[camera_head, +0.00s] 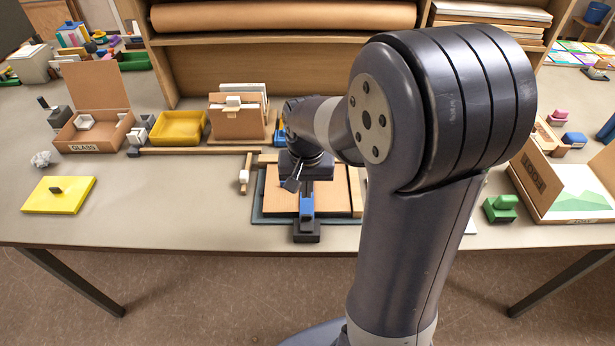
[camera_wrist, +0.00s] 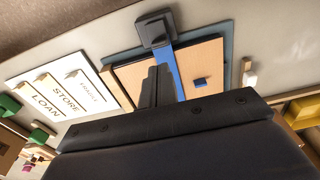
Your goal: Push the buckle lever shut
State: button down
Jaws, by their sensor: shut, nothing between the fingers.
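A flat wooden case (camera_head: 335,200) lies on a dark blue-grey mat (camera_head: 268,213) near the table's front edge. A blue strap (camera_head: 307,206) runs across it to a dark block-like buckle (camera_head: 306,231) at the front. In the wrist view the buckle (camera_wrist: 155,29) is at the top, with the strap (camera_wrist: 185,75) leading down from it. My gripper (camera_head: 292,185) is shut and empty, above the case beside the strap. Its fingertips (camera_wrist: 155,72) are apart from the buckle in the picture. I cannot clearly make out the lever or its angle.
A small white-headed tool (camera_head: 244,175) lies left of the mat. A yellow lid (camera_head: 58,195) and the GLASS box (camera_head: 92,120) are further left. A card with STORE and LOAN labels (camera_wrist: 62,90) lies beside the mat.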

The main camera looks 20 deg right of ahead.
aim_at(308, 215)
jog(key=shift+s+f+b, duration=0.15)
jog(key=shift+f+b, duration=0.25)
jog(key=shift+f, duration=0.1)
notch_tip(308, 215, down, 8)
jog(key=b, duration=0.6)
jog(key=shift+r, duration=0.15)
jog(key=shift+s+d+f+b, duration=0.1)
jog(key=shift+f+b, duration=0.3)
jog(key=shift+f, duration=0.1)
dwell(0.9)
notch_tip(308, 215, up, 8)
jog(key=w+p, duration=0.1)
jog(key=p, duration=0.5)
jog(key=shift+r+p, duration=0.15)
jog(key=shift+p, duration=0.15)
